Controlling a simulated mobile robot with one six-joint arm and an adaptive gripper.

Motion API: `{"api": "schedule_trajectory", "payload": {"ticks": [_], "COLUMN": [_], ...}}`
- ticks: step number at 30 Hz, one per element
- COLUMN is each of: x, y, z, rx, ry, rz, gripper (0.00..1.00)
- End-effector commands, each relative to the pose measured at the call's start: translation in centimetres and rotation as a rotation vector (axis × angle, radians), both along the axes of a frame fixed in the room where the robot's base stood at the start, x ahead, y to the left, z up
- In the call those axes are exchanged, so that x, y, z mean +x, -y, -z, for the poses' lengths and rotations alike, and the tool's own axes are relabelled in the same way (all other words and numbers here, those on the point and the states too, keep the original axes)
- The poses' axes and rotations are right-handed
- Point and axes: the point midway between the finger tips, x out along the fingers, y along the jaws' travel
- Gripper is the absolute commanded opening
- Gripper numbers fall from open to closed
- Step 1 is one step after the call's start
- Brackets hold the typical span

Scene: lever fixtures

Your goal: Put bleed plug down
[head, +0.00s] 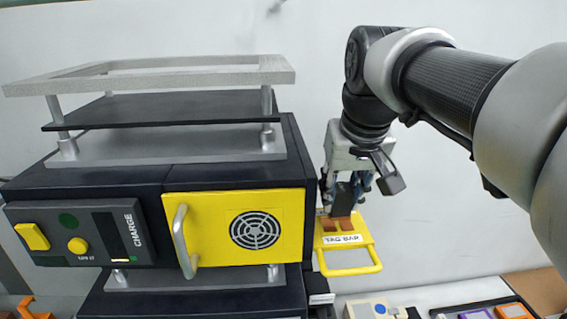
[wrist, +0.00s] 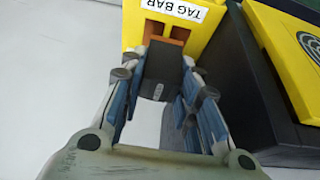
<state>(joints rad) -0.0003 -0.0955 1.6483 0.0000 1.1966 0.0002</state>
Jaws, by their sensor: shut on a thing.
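My gripper (head: 347,192) points down just right of the yellow panel and is shut on a dark block, which I take to be the bleed plug (head: 343,196). In the wrist view the plug (wrist: 163,75) sits between the two blue-padded fingers of my gripper (wrist: 160,80). Its far end is at the yellow tag bar (head: 345,262), beside brown pieces (head: 341,223). I cannot tell whether the plug touches the bar or whether the brown pieces belong to it. The tag bar's label (wrist: 174,9) is upside down in the wrist view.
A dark cabinet with a yellow grilled panel (head: 277,232) and grey handle (head: 181,240) stands close left of my gripper. A grey charge panel (head: 85,232) is further left. A small blue-and-white box (head: 372,308) and a parts tray (head: 482,309) lie lower right.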

Motion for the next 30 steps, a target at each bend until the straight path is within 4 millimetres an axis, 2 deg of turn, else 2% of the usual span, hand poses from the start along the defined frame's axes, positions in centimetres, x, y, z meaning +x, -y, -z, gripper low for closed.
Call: {"api": "schedule_trajectory", "payload": {"ticks": [4,17,18,26,30], "x": [0.0,0.0,0.0,0.0,0.0], "y": [0.0,0.0,0.0,0.0,0.0], "z": [1.7,2.3,2.2,2.2,2.2], "rx": [0.000,0.000,0.000,0.000,0.000], "ry": [0.001,0.001,0.001,0.001,0.001], "rz": [0.000,0.000,0.000,0.000,0.000], "gripper": [0.05,0.05,0.32,0.49,0.50]}}
